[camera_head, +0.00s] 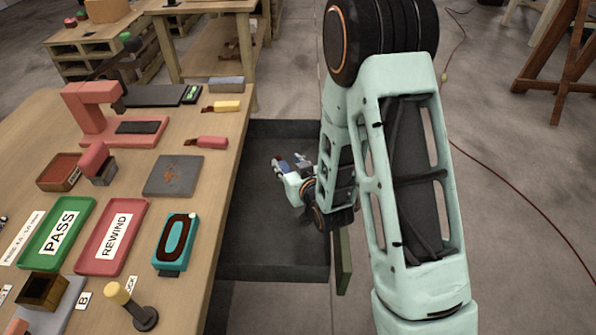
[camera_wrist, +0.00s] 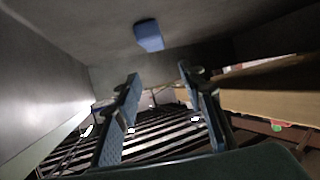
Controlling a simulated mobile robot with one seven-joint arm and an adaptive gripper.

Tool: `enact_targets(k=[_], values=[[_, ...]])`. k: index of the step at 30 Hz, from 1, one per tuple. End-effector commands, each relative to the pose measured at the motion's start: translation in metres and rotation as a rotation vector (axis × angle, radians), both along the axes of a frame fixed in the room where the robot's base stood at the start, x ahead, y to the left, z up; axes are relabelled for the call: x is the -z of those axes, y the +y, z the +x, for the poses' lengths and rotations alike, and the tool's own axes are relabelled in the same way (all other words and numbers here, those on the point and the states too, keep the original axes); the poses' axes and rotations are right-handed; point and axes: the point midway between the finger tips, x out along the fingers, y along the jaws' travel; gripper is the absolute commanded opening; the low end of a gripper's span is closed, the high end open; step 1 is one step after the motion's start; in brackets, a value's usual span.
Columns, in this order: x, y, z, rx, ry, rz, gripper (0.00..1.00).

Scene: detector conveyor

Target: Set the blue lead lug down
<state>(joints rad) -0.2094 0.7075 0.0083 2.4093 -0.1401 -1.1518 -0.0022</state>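The blue lead lug (camera_wrist: 149,35) shows in the wrist view as a small blue block against a grey surface, beyond my fingertips and apart from them. My gripper (camera_wrist: 159,78) has its two fingers spread with an empty gap between them. In the head view my gripper (camera_head: 289,162) is low inside the dark grey bin (camera_head: 270,255) beside the table. A small bluish patch shows at its fingertips there, too small to tell whether it is the lug or a finger.
The wooden table (camera_head: 215,185) stands left of the bin. A yellow lug (camera_head: 228,106), a red lug (camera_head: 212,142) and a grey plate (camera_head: 173,176) lie on it. A green PASS tray (camera_head: 78,210) and a red REWIND tray (camera_head: 131,208) are farther left. A greenish board (camera_head: 343,262) stands at the bin's right.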

Motion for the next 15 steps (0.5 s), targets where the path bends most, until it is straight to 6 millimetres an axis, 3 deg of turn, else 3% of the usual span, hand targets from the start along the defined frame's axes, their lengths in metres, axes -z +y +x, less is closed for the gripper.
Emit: enact_targets(k=[4, 11, 15], values=[[-0.013, -0.011, -0.029, -0.001, 0.000, 0.000, 0.37], [-0.028, -0.020, -0.054, -0.001, 0.004, 0.000, 0.37], [-0.030, -0.021, -0.058, -0.002, 0.004, -0.002, 0.37]])
